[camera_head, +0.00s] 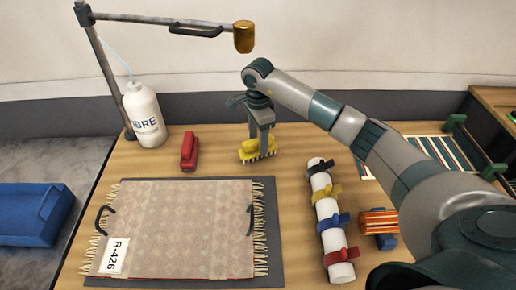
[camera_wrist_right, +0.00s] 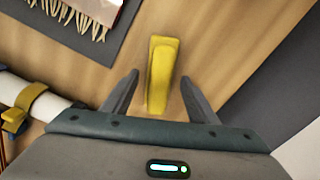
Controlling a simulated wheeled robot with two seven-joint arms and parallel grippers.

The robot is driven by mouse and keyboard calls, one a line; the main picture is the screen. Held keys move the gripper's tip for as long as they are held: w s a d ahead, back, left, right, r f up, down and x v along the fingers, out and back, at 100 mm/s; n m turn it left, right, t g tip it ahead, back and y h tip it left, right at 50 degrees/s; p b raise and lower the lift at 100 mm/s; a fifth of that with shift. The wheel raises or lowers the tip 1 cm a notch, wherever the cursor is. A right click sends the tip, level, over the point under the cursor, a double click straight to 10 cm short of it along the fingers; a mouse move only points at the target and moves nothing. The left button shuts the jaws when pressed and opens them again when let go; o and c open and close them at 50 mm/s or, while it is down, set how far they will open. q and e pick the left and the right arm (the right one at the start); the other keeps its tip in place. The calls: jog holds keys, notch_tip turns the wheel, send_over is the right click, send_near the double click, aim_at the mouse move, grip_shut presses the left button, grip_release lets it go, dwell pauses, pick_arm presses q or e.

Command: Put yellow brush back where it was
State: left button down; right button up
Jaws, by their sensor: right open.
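The yellow brush (camera_head: 254,150) stands on the wooden table behind the rug's right end, to the right of a red brush (camera_head: 189,151). My right gripper (camera_head: 264,146) is above and around the yellow brush. In the right wrist view the yellow brush (camera_wrist_right: 162,75) lies between the two open fingers (camera_wrist_right: 158,97), with a visible gap on each side. Its base looks to be on the table. My left gripper is in neither view.
A fringed rug (camera_head: 180,225) labelled R-426 lies on a dark mat. A strapped white roll (camera_head: 325,205) is to its right. A white bottle (camera_head: 143,112) and a lamp stand (camera_head: 103,65) are at back left. A blue tray (camera_head: 30,212) is far left.

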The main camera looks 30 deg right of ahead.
jog(key=shift+r+b, duration=0.45)
jog(key=shift+r, duration=1.4)
